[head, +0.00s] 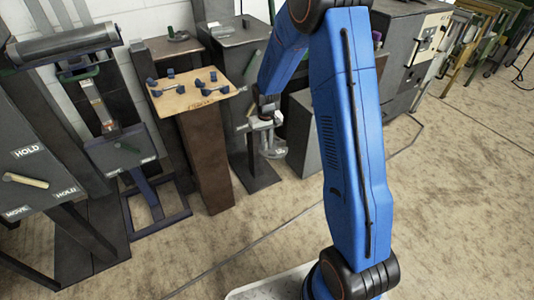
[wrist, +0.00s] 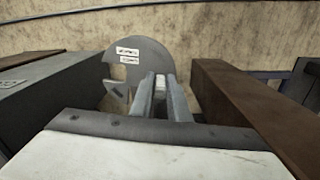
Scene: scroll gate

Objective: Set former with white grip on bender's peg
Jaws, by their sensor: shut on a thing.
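My gripper (head: 266,122) is shut, with a grey round plate (head: 273,152), which looks like the former, hanging below it. In the wrist view the plate (wrist: 138,58) lies just past the closed fingers (wrist: 160,95). It has two small white labels and a notch at its lower left. A whitish part shows at the fingers in the head view; I cannot tell whether it is the grip. The plate is in the air, in front of a dark grey stand (head: 243,90). I cannot pick out the bender's peg for certain.
A brown pedestal (head: 205,155) with a wooden board (head: 185,100) and several blue pieces stands close left of my gripper. A roller stand (head: 65,45) and a HOLD/MOVE panel (head: 30,165) are further left. Grey cabinets (head: 402,50) stand at right. The front floor is open.

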